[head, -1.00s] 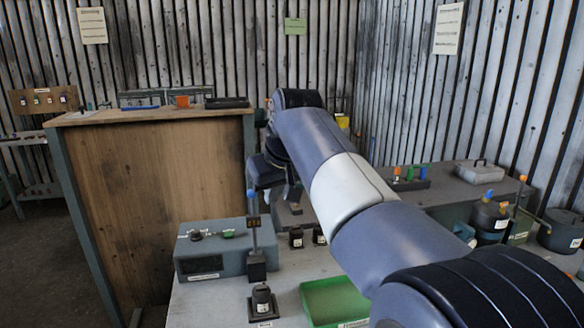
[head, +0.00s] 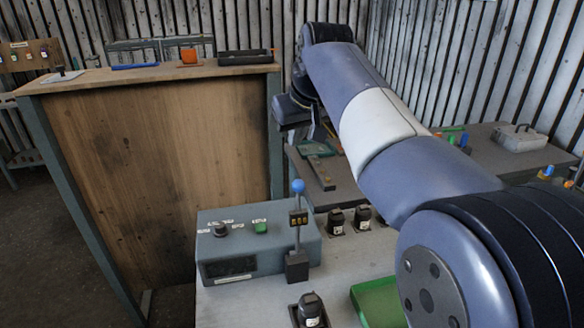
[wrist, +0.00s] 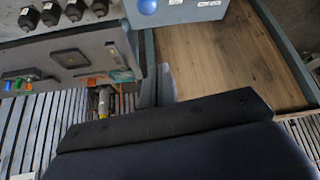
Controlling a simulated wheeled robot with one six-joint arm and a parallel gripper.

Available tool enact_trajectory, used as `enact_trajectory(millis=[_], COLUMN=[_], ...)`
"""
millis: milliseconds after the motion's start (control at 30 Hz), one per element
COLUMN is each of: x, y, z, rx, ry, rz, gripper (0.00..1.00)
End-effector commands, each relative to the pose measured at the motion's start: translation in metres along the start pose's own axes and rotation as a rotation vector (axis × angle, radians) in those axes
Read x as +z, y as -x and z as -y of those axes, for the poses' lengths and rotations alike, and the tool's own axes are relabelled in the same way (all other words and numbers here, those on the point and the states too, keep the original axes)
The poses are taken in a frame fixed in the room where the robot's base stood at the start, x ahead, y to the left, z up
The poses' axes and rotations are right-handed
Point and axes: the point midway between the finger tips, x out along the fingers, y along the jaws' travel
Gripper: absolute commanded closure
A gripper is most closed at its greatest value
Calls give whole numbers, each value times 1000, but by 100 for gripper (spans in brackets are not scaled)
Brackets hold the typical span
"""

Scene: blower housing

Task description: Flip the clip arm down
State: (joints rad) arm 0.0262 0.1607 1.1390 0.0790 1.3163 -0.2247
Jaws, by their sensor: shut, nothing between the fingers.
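I cannot make out the clip arm for certain in either view. In the head view a grey bar (head: 321,173) and a green plate (head: 316,148) lie on the bench behind the grey-blue control box, partly behind my arm. In the wrist view an orange and green part (wrist: 110,77) shows at the edge of a grey bench, beside a pale upright piece with a yellow end. My gripper (head: 291,112) hangs at the end of my raised arm, above that bench and empty. Its grey fingers (wrist: 158,86) look shut in the wrist view.
The control box (head: 258,242) has a knob and a green button; a blue-knobbed lever (head: 297,213) stands in front. Black knobs (head: 336,221) and a green tray (head: 374,305) are nearby. A tall wooden panel (head: 160,170) stands left. A grey case (head: 520,138) is at right.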

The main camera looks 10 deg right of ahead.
Motion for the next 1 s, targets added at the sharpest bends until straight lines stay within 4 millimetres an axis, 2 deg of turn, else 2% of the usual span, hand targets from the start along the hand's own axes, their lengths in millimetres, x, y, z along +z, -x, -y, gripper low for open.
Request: enact_trajectory(millis=[233,367,567,800,1000], x=[0,0,0,0,22], y=[-1,-11,-47,-100,-91], z=[0,0,0,0,0], rx=[0,-1,-2,-1,1], ry=[0,0,0,0,-1], rz=[1,4,7,7,0], gripper=[100,100,100,100,100])
